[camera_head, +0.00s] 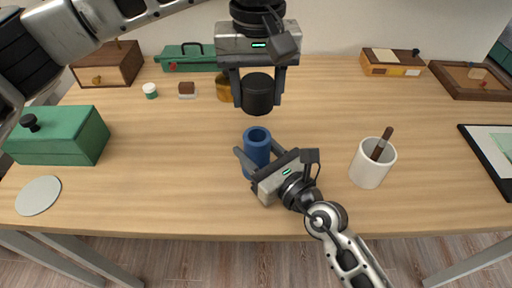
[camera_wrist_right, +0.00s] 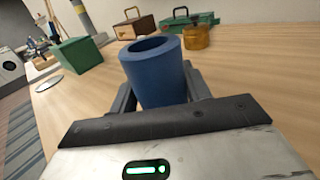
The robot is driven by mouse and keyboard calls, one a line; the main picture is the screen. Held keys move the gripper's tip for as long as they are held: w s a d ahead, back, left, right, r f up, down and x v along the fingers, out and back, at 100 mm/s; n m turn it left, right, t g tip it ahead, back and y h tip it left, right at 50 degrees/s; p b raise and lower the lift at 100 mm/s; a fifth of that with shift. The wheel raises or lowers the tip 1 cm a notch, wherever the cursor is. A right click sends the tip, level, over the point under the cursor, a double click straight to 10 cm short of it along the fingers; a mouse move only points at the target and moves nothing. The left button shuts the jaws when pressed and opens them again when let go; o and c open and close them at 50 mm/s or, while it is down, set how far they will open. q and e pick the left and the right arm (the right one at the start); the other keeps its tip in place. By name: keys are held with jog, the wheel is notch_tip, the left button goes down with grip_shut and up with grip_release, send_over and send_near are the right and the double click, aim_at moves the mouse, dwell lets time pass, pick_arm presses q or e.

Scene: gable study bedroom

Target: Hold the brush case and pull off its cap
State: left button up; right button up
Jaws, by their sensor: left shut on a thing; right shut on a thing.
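The brush case is a blue open-topped tube (camera_head: 257,142) standing upright at the middle of the table. My right gripper (camera_head: 257,160) is shut on it from the front. In the right wrist view the blue tube (camera_wrist_right: 155,75) sits between the fingers, its open top showing. The cap is a black cylinder (camera_head: 258,95), held above and apart from the tube. My left gripper (camera_head: 258,85) points down and is shut on the cap. The cap's underside and the bottom of the tube are hidden.
A white cup (camera_head: 370,165) with a brown stick stands to the right. A green box (camera_head: 60,138) and a round disc (camera_head: 38,196) are at the left. An amber jar (camera_head: 224,90) stands just behind the cap. The table between tube and cup is clear.

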aim_at(257, 81)
pick_arm(q)
jog(key=shift+r, duration=1.8)
pick_arm(e)
jog(key=o, duration=1.1)
jog(key=v, duration=1.2)
